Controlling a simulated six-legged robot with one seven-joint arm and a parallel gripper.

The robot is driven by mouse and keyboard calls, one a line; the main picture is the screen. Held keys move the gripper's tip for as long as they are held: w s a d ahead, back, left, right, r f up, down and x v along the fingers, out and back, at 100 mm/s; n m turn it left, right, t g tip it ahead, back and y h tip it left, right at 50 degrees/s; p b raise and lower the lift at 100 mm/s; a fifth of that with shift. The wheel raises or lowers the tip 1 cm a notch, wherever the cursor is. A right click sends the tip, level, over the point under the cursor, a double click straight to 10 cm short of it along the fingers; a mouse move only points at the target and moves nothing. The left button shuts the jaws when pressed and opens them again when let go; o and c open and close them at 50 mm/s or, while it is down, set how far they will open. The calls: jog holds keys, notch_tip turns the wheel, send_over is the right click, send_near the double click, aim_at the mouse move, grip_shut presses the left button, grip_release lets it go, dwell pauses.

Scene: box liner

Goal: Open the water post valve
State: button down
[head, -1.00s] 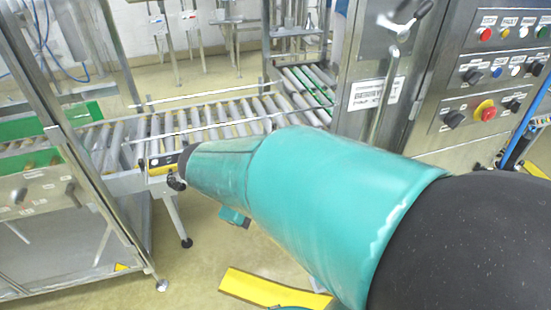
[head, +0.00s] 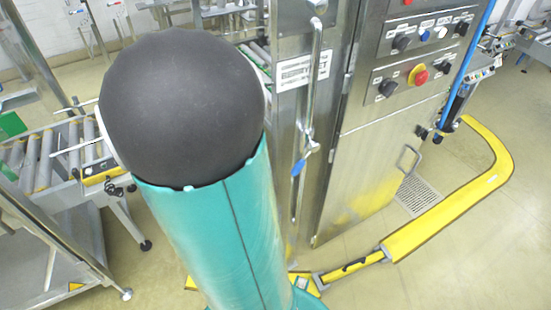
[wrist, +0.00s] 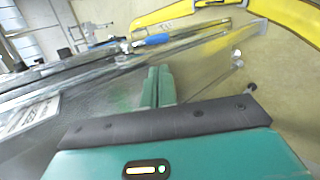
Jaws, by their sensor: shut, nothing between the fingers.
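The valve is a small lever with a blue grip (head: 298,167), on a vertical metal pipe (head: 313,90) along the front of the steel cabinet. The blue grip also shows in the wrist view (wrist: 156,40), at the top middle, beyond my fingers. My gripper (wrist: 158,72) is shut and empty in the wrist view, its green fingers together. It is apart from the grip. In the head view my arm stands upright left of the pipe, and the gripper itself is not seen there.
A steel cabinet (head: 370,170) with a panel of knobs and a red button (head: 420,77) stands right of the pipe. A yellow floor barrier (head: 440,220) curves around its right side. A roller conveyor (head: 45,155) is at left. Open floor lies at the lower right.

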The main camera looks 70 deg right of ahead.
aim_at(295, 167)
jog(key=x, duration=1.4)
jog(key=shift+s+d, duration=0.15)
jog(key=shift+d, duration=0.2)
